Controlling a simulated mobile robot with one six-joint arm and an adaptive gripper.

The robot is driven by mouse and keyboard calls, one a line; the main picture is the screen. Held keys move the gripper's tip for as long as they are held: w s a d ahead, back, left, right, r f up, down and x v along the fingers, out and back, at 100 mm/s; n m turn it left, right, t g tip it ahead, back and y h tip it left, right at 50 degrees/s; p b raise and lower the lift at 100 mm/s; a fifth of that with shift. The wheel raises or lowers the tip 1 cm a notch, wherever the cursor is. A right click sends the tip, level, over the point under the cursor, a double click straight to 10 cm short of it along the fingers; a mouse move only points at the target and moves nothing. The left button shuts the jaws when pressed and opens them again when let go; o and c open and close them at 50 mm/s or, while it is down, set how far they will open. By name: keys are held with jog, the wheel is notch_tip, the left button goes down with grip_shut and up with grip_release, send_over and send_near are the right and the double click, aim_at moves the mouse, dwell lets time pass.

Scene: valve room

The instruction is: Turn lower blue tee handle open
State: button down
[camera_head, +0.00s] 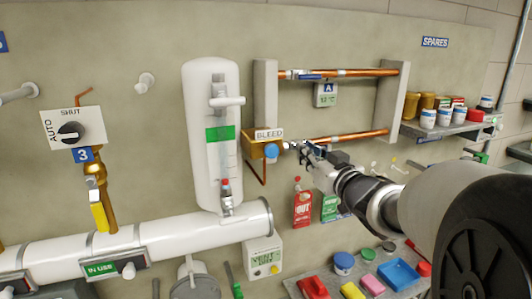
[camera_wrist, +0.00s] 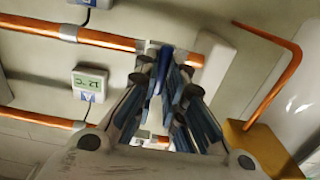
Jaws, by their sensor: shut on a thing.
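The lower copper pipe (camera_head: 345,136) runs along the wall panel, with a small valve at its left end beside the brass BLEED block (camera_head: 256,149). My gripper (camera_head: 307,150) is at this valve, reaching in from the right. In the wrist view, which is upside down, my gripper (camera_wrist: 163,75) is shut on the lower blue tee handle (camera_wrist: 165,58), with a finger on each side. The fingers hide much of the handle and valve in the head view. The upper blue handle (camera_head: 310,77) lies along the upper copper pipe (camera_head: 360,72).
A small display marked A (camera_head: 326,95) hangs between the pipes. A blue knob (camera_head: 271,152) is on the BLEED block, close left of my gripper. Red (camera_head: 302,208) and green tags hang below. A shelf with jars (camera_head: 445,128) is at right.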

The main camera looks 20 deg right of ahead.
jog(key=shift+n+b, duration=0.4)
jog(key=shift+b, duration=0.05)
jog(key=shift+a+f+n+b, duration=0.1)
jog(key=shift+n+b, duration=1.9)
jog(key=shift+n, duration=0.85)
jog(key=shift+a+f+n+b, duration=0.1)
jog(key=shift+n+b, duration=1.9)
jog(key=shift+n, duration=0.8)
jog(key=shift+a+f+n+b, duration=0.1)
jog(key=shift+n+b, duration=1.9)
jog(key=shift+n, duration=0.85)
jog(key=shift+r, duration=0.1)
jog(key=c, duration=1.7)
grip_release()
